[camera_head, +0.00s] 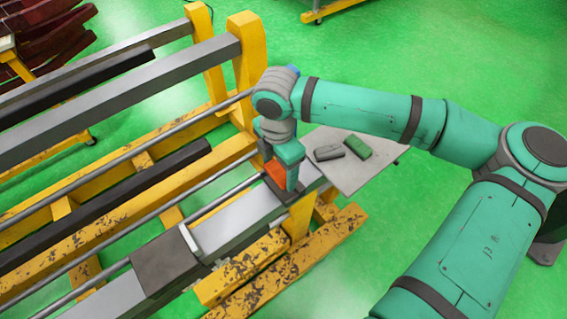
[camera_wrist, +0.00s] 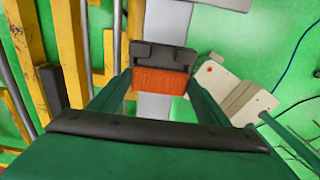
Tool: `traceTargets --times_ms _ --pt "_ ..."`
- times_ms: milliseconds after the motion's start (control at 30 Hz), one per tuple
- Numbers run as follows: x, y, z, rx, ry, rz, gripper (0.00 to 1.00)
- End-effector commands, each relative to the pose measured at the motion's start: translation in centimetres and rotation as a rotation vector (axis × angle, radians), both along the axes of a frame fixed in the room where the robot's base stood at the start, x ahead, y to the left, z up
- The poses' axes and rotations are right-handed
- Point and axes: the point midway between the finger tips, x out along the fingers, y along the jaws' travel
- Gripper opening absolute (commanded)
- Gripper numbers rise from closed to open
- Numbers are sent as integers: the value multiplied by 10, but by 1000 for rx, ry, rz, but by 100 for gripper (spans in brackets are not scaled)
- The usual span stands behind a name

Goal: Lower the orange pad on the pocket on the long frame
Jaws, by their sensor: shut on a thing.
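The orange pad (camera_wrist: 160,79) is between the two fingers of my gripper (camera_wrist: 160,92) in the wrist view. My gripper (camera_head: 281,172) is shut on the pad, which also shows as an orange patch (camera_head: 276,172) in the head view. The pad is over the right end of the long frame (camera_head: 240,215). A dark block with a recess (camera_wrist: 165,55), which looks like the pocket, lies right beside the pad in the wrist view. In the head view a dark piece (camera_head: 262,205) shows just below the gripper. I cannot tell whether the pad touches it.
A light side plate (camera_head: 350,175) right of the gripper carries a grey block (camera_head: 328,152) and a green block (camera_head: 358,147). Yellow uprights (camera_head: 247,60) and long rails stand at the left. A dark box (camera_head: 167,262) sits farther along the frame.

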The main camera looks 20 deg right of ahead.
Motion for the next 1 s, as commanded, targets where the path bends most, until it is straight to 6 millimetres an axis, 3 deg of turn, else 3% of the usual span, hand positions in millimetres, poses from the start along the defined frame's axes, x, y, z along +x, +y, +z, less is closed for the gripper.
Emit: traceTargets --times_ms 567,1000 --pt "-2 -8 -2 1 0 -13 47" --pt "-1 -6 -16 2 1 -9 47"
